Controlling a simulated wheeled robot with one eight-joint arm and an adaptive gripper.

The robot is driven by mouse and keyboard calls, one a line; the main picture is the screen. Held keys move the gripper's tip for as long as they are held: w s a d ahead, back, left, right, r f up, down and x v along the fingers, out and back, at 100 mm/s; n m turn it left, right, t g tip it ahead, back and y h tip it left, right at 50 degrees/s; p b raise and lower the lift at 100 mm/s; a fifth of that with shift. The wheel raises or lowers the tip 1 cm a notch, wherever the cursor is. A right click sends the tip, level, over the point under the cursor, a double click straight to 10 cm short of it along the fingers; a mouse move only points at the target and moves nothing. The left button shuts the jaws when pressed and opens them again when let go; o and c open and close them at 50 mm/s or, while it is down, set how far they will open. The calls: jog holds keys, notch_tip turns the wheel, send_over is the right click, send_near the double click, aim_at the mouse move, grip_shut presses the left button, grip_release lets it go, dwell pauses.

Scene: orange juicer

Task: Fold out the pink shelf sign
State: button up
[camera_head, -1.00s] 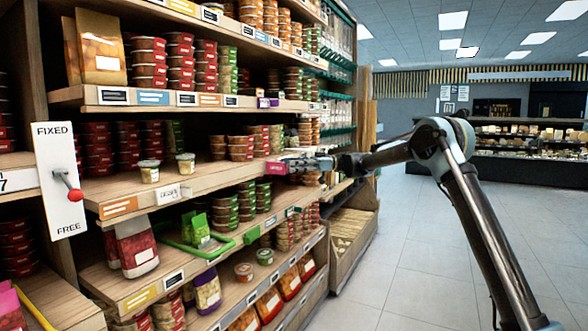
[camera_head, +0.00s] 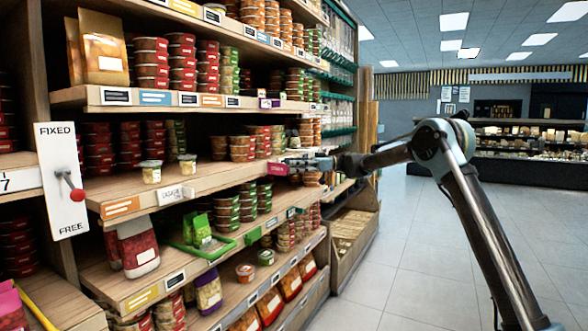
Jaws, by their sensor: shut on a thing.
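The pink shelf sign (camera_head: 277,169) is at the front edge of the middle shelf, toward its far end. My gripper (camera_head: 291,166) reaches in from the right at the height of that edge. Its fingers are shut on the sign at the sign's right side. The sign's printed face shows toward the aisle, but its text is too small to read here. The fingers hide part of the sign's right end.
The middle shelf (camera_head: 215,180) carries stacked tubs behind the sign. A white lever panel (camera_head: 62,180) marked FIXED and FREE stands at the left. A green frame (camera_head: 205,252) lies on the shelf below. The aisle floor (camera_head: 420,260) at the right is clear.

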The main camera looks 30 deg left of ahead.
jog(key=shift+a, duration=0.1)
jog(key=shift+c, duration=0.2)
jog(key=shift+w+d, duration=0.25)
jog(key=shift+w, duration=0.05)
jog(key=shift+c, duration=0.4)
jog(key=v, duration=1.1)
jog(key=shift+d, duration=0.2)
jog(key=shift+w, duration=0.1)
